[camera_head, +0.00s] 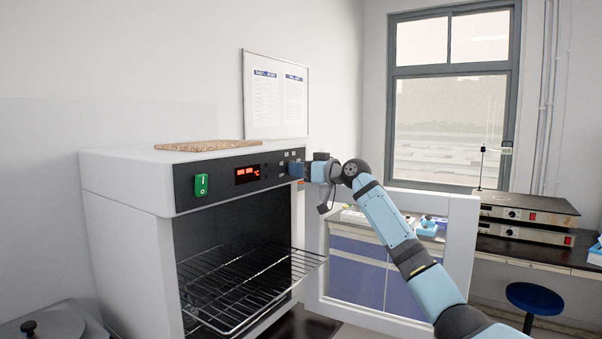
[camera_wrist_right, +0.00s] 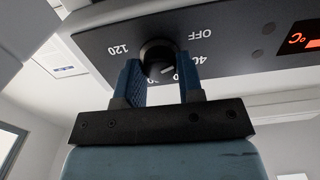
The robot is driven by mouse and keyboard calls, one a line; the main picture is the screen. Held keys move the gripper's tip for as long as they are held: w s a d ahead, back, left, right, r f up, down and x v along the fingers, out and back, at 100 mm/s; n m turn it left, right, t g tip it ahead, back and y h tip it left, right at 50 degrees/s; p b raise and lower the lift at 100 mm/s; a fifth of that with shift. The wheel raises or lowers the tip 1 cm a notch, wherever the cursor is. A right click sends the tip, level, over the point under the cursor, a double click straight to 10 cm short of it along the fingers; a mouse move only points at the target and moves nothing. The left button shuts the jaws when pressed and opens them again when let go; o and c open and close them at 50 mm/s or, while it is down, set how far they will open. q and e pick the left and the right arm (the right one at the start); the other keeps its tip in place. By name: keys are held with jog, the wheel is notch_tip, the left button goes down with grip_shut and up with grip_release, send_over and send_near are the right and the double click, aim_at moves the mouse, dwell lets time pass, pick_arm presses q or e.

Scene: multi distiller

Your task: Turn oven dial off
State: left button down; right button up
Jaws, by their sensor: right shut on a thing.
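The oven (camera_head: 130,185) stands at left in the head view, its door open and its display (camera_head: 247,174) lit red. My right gripper (camera_head: 294,170) is at the right end of the black control panel. In the right wrist view the black round dial (camera_wrist_right: 158,54) sits between the two blue fingers of the right gripper (camera_wrist_right: 161,72), which are shut on it. The panel is upside down there, with OFF, 40 and 120 printed around the dial. A small pale mark shows on the dial, away from OFF. In the head view the gripper hides the dial. My left gripper is not in view.
The open oven door (camera_head: 460,240) stands right of the oven, beneath my right arm. A wire rack (camera_head: 235,285) sticks out of the oven. A green switch (camera_head: 201,185) is on the panel's left. A bench with hot plates (camera_head: 525,208) and a blue stool (camera_head: 533,298) are at right.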

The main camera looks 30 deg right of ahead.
dwell(0.6)
jog(key=o, duration=0.9)
jog(key=b+v, duration=0.2)
jog(key=v, duration=1.1)
jog(key=shift+s+d+f, duration=0.1)
jog(key=shift+s+d, duration=0.1)
jog(key=shift+s, duration=0.15)
